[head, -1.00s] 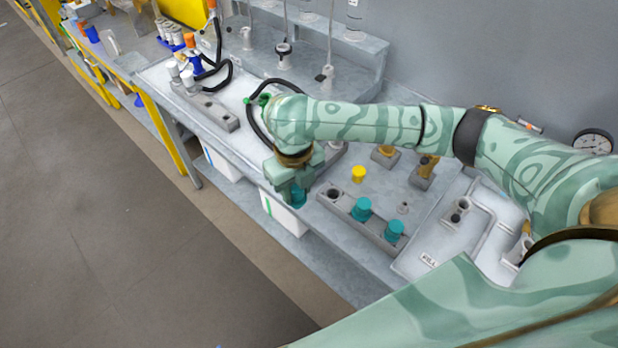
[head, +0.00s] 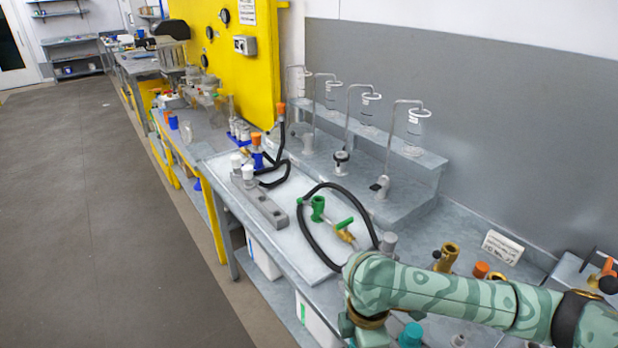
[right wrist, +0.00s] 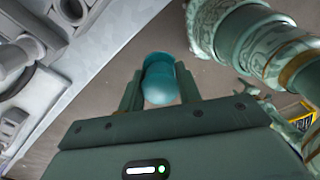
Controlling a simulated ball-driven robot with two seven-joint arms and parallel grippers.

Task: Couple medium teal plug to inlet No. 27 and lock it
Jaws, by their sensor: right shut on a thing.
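In the right wrist view, my right gripper (right wrist: 160,85) is shut on a teal plug (right wrist: 160,78), with one finger on each side of it. The floor shows beyond it. In the head view my right arm comes in from the right, and its fingers are cut off by the lower edge. Brass fittings stand behind the arm, one upright brass fitting (head: 447,258) clearest. No inlet number is readable, so I cannot tell which is No. 27. My left gripper is not in view.
A grey block (head: 262,208) holds white-capped parts. The floor at left is clear.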

